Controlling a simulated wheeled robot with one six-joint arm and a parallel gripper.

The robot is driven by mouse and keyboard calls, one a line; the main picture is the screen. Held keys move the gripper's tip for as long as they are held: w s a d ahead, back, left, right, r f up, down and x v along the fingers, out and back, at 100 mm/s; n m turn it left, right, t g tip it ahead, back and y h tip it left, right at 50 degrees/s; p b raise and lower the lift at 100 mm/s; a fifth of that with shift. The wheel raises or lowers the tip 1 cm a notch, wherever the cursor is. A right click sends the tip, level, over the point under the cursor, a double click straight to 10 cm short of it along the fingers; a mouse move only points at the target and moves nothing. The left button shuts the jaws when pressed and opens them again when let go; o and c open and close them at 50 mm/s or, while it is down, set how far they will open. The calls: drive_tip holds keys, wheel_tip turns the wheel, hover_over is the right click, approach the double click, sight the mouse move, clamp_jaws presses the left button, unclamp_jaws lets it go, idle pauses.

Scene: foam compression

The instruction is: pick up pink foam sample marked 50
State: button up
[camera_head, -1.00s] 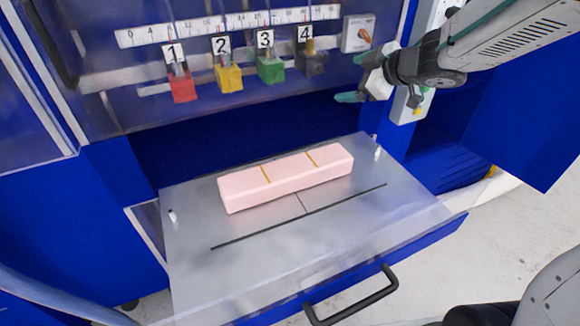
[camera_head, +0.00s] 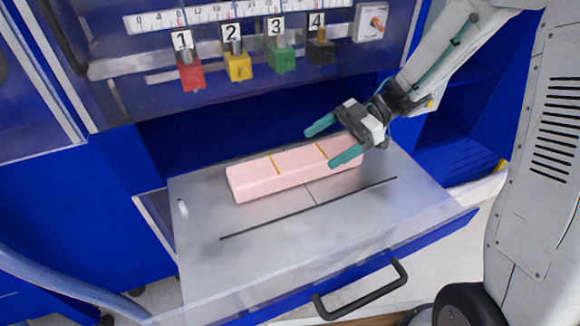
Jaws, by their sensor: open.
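A long pink foam block (camera_head: 294,170) with two yellow lines across its top lies on the grey metal plate (camera_head: 260,270). No number 50 is readable on it. My gripper (camera_head: 333,144) is open, its two teal fingers spread apart near the block's right end. One finger is on the far side and the other overlaps the near right part of the block in the picture. I cannot tell whether the fingers touch the foam. The gripper hides part of the block's right end.
A panel above carries a ruler scale (camera_head: 210,17) and red (camera_head: 191,77), yellow (camera_head: 238,68), green (camera_head: 281,60) and black (camera_head: 321,52) numbered blocks. A clear front edge and a black handle (camera_head: 360,290) lie in front. The plate's front is clear.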

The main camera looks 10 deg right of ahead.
sight(305, 157)
drive_tip(key=x, duration=0.4)
drive_tip(key=shift+f, duration=0.15)
drive_tip(key=c, duration=1.1)
